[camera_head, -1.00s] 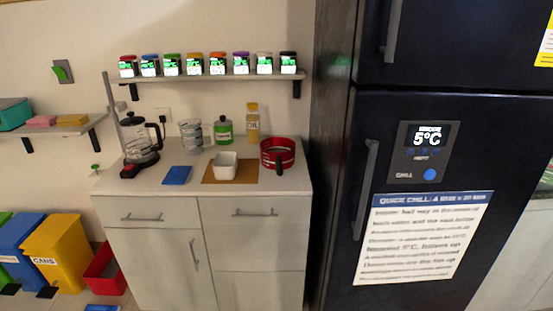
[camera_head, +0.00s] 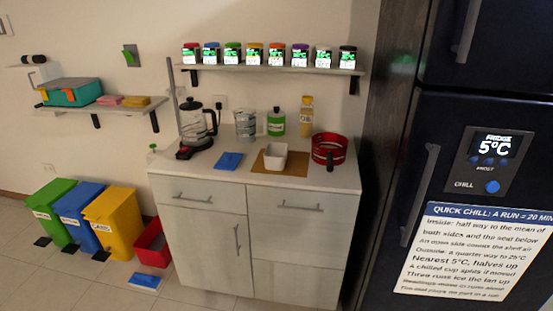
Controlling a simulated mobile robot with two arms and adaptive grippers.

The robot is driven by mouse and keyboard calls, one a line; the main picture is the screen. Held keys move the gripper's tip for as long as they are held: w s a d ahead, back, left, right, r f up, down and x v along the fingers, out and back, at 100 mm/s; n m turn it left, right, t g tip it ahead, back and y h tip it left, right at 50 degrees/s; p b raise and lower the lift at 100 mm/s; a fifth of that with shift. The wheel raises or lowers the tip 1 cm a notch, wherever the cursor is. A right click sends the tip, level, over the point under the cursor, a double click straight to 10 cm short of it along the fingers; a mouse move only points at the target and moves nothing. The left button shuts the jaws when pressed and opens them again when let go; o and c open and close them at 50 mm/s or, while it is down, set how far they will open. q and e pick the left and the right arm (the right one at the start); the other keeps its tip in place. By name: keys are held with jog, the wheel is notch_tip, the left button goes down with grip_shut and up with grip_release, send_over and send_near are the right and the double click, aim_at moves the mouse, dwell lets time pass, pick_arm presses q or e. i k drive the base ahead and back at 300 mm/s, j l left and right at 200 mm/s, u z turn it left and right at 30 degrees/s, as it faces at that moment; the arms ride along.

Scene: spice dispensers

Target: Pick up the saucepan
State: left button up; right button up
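The red saucepan (camera_head: 322,149) stands on the counter (camera_head: 207,172) near its right end, beside the brown board. Its dark handle (camera_head: 331,161) points toward the front of the counter. Neither of my grippers shows in the head view.
A white square bowl (camera_head: 275,156) sits on a brown board (camera_head: 290,168) left of the saucepan. A blue pad (camera_head: 229,161), a coffee maker (camera_head: 195,126), a glass jar (camera_head: 245,124), a green bottle (camera_head: 277,122) and an oil bottle (camera_head: 306,116) share the counter. A dark fridge (camera_head: 400,110) rises at the right.

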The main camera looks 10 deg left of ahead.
aim_at(329, 150)
jog(key=i+j+z, duration=0.1)
jog(key=i+j, duration=0.15)
jog(key=i+j+z, duration=0.1)
jog(key=i+j, duration=0.15)
jog(key=j, duration=0.15)
jog(key=i+j+z, duration=0.1)
jog(key=i+j, duration=0.15)
jog(key=i+j+z, duration=0.1)
jog(key=j, duration=0.4)
jog(key=i, duration=0.1)
